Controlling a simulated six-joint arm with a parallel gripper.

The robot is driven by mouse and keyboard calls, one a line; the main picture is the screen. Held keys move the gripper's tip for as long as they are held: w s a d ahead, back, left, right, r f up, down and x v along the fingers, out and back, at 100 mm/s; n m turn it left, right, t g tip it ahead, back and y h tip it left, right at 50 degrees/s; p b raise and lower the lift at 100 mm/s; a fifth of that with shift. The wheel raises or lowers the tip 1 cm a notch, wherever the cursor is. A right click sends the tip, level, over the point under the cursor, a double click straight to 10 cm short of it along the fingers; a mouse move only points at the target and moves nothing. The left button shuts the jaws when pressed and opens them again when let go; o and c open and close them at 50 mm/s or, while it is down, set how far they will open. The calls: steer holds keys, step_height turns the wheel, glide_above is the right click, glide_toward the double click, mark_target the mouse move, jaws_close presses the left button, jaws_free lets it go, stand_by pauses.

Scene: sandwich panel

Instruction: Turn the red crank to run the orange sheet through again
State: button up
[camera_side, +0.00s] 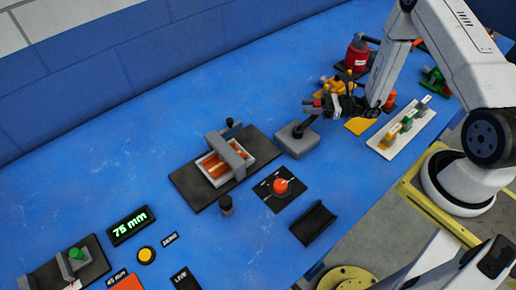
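My gripper (332,106) is at the upper right of the work, low over the blue table. It is dark and small here, and I cannot tell whether its fingers are open or shut. A small red part (317,103) shows right at the fingertips; it may be the crank's handle, but contact is unclear. A yellow device (325,86) stands behind the gripper and is partly hidden by it. A flat yellow-orange sheet (360,126) lies just in front of the gripper.
A red drum (357,56) stands behind. A white strip (402,135) with coloured blocks lies right. A grey frame (249,153) holds orange pieces. A red knob (281,186) sits nearer. The left-back table is clear.

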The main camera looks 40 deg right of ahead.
jaws_close()
stand_by(1.1)
